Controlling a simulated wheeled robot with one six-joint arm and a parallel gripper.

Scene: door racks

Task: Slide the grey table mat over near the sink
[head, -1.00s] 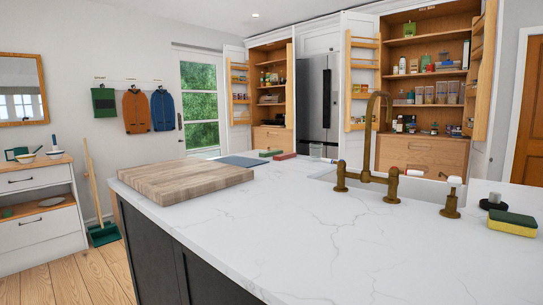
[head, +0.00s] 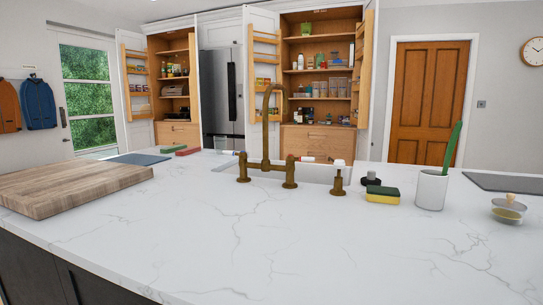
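A flat dark grey mat (head: 508,182) lies on the white marble counter at the far right, partly cut off by the picture's edge. A second flat mat, blue-grey (head: 138,159), lies on the far left part of the counter, behind the wooden board. The sink (head: 321,173) is set in the counter near the middle, behind a brass bridge tap (head: 266,140). My gripper is not in view.
A thick wooden board (head: 75,185) sits at left. Right of the tap are a black stopper-like item (head: 371,180), a yellow-green sponge (head: 382,195), a white cup with a green brush (head: 431,189) and a glass dish (head: 508,210). The front counter is clear.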

